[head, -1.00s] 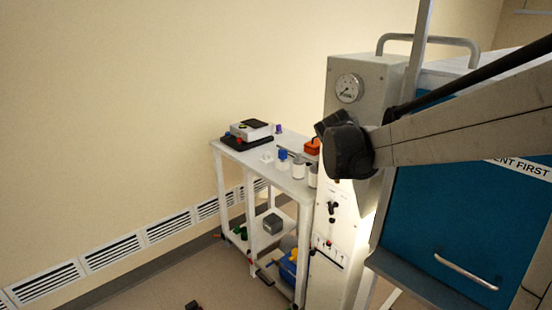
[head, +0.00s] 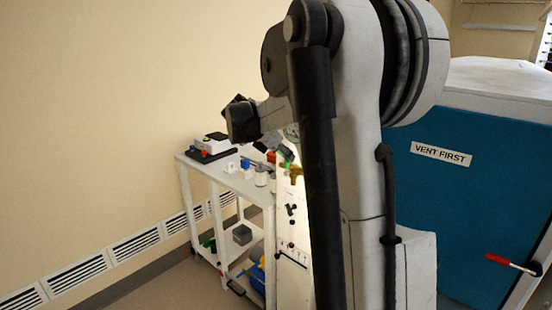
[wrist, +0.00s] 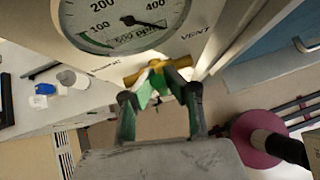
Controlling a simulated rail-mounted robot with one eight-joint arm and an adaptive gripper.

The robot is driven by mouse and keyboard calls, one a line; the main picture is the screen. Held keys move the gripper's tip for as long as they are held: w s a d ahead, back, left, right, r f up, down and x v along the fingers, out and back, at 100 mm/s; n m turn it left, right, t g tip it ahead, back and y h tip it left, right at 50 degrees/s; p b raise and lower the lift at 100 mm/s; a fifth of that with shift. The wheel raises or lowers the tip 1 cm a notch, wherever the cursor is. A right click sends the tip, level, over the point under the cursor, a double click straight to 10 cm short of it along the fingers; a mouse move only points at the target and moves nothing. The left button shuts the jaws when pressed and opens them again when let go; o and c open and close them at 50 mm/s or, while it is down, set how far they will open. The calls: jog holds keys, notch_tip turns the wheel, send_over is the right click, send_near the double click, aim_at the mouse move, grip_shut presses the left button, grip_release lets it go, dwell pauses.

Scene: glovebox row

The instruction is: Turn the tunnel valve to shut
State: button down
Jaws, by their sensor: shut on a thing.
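The tunnel valve shows as a brass-yellow handle (wrist: 178,63) just below the round gauge (wrist: 120,15) in the wrist view. In the head view, part of the brass valve (head: 293,172) shows on the pale cabinet front, with my arm close by. My gripper (wrist: 161,84) has its green-padded fingers shut on the middle of the handle, which sticks out on both sides. My gripper also shows in the head view (head: 286,156). The valve's stem and any position marks are hidden or too small to read.
A white cart (head: 228,180) with small jars and a black device stands left of the cabinet. A blue panel marked VENT FIRST (head: 441,154) with a red handle (head: 511,264) is at right. A magenta disc with a black knob (wrist: 257,140) is near my gripper.

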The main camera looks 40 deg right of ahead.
jog(key=shift+a+f, duration=0.15)
jog(key=c, duration=1.8)
grip_release()
jog(key=shift+w+a, duration=0.1)
jog(key=shift+c, duration=0.2)
jog(key=shift+o, duration=0.5)
jog(key=v, duration=1.2)
